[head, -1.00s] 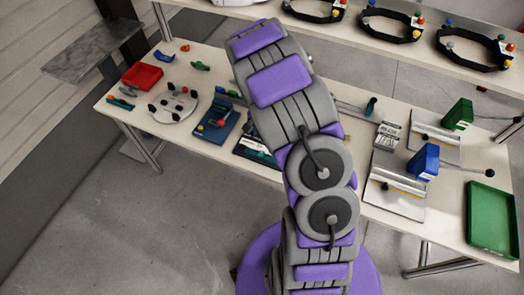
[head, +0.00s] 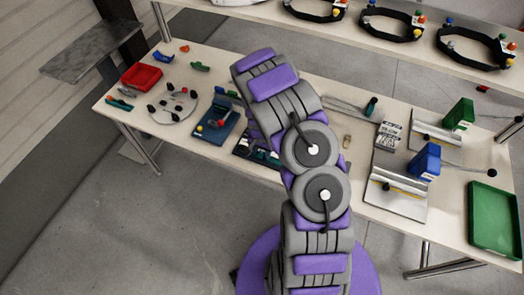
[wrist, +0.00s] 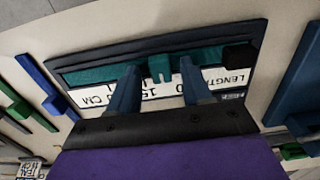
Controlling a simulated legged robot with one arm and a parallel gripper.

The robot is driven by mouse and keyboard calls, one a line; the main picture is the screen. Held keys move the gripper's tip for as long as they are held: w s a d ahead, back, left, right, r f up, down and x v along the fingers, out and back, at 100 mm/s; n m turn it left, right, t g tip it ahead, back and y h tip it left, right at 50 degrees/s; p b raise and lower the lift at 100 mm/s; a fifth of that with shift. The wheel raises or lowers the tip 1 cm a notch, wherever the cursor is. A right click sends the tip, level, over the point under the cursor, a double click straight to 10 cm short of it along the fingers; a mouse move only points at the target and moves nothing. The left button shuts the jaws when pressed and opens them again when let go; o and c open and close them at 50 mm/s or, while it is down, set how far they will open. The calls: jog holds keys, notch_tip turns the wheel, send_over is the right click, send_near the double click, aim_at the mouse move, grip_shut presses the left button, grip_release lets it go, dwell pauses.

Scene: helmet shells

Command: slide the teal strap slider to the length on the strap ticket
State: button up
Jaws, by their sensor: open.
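The teal strap slider (wrist: 160,68) sits on a teal strap (wrist: 95,75) in a dark frame (wrist: 150,44) in the wrist view. A white scale (wrist: 150,92) with printed numbers, "LENGTH" and "CM" runs along the strap, partly covered by my fingers. My gripper (wrist: 158,66) is open, with one finger on each side of the slider and gaps between. I cannot tell how deep the fingertips reach. In the head view my arm hides the gripper and slider; only the frame's left part (head: 243,146) shows. A printed card (head: 389,134) stands on the table; its text is unreadable.
A black block (wrist: 240,56) sits at the strap's right end. A blue bar (wrist: 45,85) lies left of the frame and a dark blue panel (wrist: 300,80) lies right. The blue board (head: 217,128), white disc (head: 172,106) and green tray (head: 490,218) share the table.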

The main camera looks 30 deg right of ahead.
jog(key=shift+a, duration=0.35)
jog(key=shift+c, duration=0.8)
jog(key=shift+d, duration=0.3)
jog(key=c, duration=0.6)
grip_shut()
jog(key=shift+a, duration=0.1)
